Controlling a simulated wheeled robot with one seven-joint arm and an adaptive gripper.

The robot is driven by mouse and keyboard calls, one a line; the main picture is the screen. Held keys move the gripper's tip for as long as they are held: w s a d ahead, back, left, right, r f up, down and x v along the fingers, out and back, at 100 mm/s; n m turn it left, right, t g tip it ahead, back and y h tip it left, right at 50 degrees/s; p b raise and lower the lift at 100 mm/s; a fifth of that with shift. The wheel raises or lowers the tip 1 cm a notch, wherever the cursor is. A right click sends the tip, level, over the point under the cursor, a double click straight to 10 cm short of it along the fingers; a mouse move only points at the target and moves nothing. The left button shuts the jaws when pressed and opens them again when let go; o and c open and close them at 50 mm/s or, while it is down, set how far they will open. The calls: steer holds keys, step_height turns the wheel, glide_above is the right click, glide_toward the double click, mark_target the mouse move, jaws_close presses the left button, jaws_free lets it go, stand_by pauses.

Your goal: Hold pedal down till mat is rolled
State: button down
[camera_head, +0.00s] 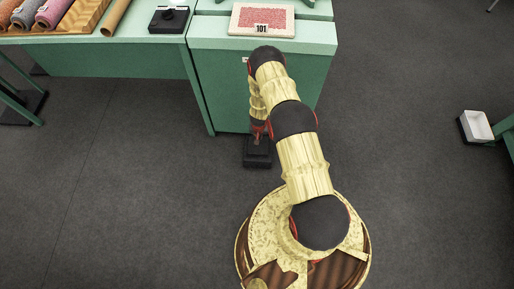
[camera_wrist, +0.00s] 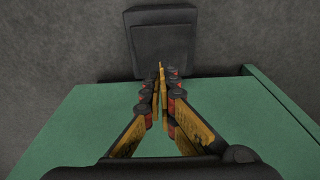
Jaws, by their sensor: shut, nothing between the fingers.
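A black pedal (camera_head: 257,158) sits on the floor against the front of the green cabinet (camera_head: 318,75). The pedal also shows in the wrist view (camera_wrist: 161,38), at the top. My gripper (camera_head: 258,136) points down at the pedal; its fingers are shut and empty. In the wrist view my gripper (camera_wrist: 162,72) has its fingertips over the near part of the pedal; I cannot tell whether they press on it.
A green table (camera_head: 110,50) adjoins the cabinet on the left, with a black device (camera_head: 169,19), a brown tube (camera_head: 115,17) and several coloured rolls (camera_head: 50,12). A white bin (camera_head: 477,125) stands at the right. The grey floor (camera_head: 420,220) around me is clear.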

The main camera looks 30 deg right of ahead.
steer(key=shift+w, duration=0.1)
steer(key=b, duration=0.5)
glide_above(259, 148)
step_height(259, 148, down, 10)
steer(key=shift+r, duration=0.1)
steer(key=shift+s+a+f, duration=0.1)
steer(key=shift+s+f, duration=0.05)
steer(key=shift+f, duration=0.45)
steer(key=shift+s+a+f, duration=0.15)
steer(key=shift+f, duration=0.5)
steer(key=shift+s+a+f, duration=0.1)
steer(key=shift+s+f, duration=0.05)
steer(key=shift+f, duration=0.45)
